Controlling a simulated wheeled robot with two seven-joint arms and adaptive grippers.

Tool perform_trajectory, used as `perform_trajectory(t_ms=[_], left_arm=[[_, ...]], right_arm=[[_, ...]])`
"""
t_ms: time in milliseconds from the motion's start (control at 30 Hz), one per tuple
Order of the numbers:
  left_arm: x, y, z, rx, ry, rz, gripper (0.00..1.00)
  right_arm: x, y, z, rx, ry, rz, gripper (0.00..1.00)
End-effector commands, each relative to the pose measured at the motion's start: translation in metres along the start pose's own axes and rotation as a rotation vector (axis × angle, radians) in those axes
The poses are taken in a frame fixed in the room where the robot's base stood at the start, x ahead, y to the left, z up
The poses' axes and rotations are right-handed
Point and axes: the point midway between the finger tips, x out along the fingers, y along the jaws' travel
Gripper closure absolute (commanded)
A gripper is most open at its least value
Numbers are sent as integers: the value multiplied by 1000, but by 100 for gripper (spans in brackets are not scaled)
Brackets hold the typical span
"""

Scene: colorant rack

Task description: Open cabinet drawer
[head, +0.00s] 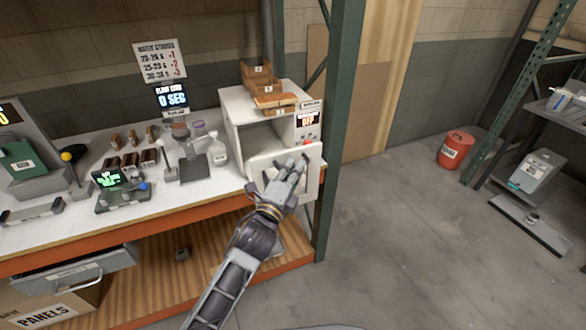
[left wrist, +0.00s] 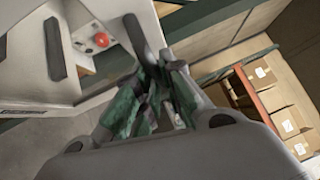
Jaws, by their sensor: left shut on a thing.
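The white cabinet (head: 238,107) stands at the right end of the workbench, its front open onto an empty-looking inside. Its pale front door (head: 314,172) stands swung out, partly hidden by my left gripper. My left gripper (head: 293,168) is shut at this door; the exact part it holds is hidden. In the left wrist view the green-padded fingers (left wrist: 150,100) are close together, beside a white panel with a dark handle (left wrist: 55,48) and a red button (left wrist: 101,40). A grey drawer (head: 75,270) under the bench at the lower left stands partly out. My right gripper is not in view.
Cardboard bins (head: 257,75) sit on top of the cabinet. A white bottle (head: 217,149) and small devices crowd the bench (head: 210,190). A green post (head: 340,100) rises close right of the door.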

Motion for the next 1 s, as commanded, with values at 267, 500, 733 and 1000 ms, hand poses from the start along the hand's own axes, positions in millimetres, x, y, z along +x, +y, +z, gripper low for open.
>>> perform_trajectory(t_ms=[267, 500, 733, 1000], left_arm=[[0, 1, 0, 0, 0, 1, 68], [0, 0, 0, 0, 0, 1, 68], [-7, 1, 0, 0, 0, 2, 68], [-28, 1, 0, -1, 0, 2, 68]], right_arm=[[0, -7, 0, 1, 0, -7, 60], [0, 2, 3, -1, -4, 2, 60], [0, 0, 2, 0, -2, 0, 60], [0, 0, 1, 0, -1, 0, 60]])
